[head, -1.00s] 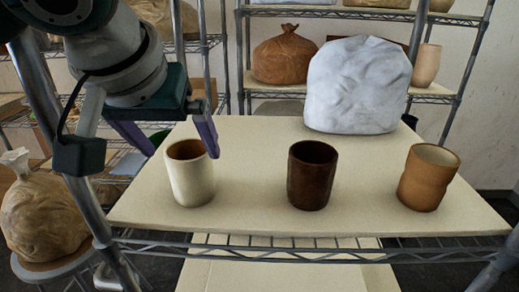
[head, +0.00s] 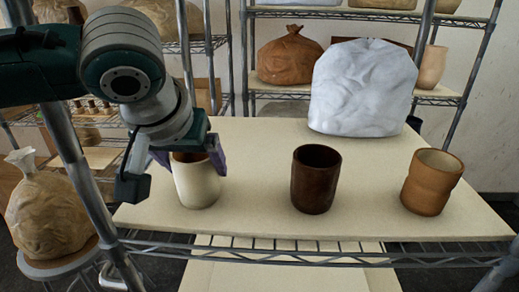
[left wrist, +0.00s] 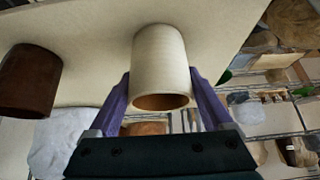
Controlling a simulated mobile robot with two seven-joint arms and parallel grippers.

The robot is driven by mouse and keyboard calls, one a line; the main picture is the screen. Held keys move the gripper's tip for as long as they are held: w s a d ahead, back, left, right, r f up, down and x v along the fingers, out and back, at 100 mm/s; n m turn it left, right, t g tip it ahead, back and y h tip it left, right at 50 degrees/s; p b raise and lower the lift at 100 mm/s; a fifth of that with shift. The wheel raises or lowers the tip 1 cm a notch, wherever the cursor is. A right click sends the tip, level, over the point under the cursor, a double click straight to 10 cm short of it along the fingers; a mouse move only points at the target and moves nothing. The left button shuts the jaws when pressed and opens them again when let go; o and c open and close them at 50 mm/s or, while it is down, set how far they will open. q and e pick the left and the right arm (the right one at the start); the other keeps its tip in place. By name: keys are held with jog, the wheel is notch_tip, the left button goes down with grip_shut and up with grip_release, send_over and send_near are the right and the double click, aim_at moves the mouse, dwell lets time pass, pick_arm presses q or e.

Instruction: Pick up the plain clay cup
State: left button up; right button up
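Three cups stand upright in a row on the board: a cream cup (head: 197,184) at left, a dark brown glossy cup (head: 315,182) in the middle, and an orange-brown cup (head: 431,184) with a waisted side at right. My left gripper (head: 190,160) is at the cream cup, its purple fingers on either side near the rim. In the left wrist view, the cream cup (left wrist: 161,60) lies between the open fingers (left wrist: 162,98), with narrow gaps seeming to show. The dark brown cup (left wrist: 28,80) is at left there. My right gripper is in neither view.
A white plastic-wrapped bundle (head: 362,88) stands at the back of the cream board (head: 255,195). A metal shelf post (head: 80,130) rises at left, near my left arm. Board space between the cups is clear. A bagged clay lump (head: 48,212) sits at lower left.

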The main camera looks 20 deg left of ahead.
pick_arm(q)
jog(key=c, duration=1)
jog(key=shift+c, duration=0.5)
jog(key=shift+r, duration=0.1)
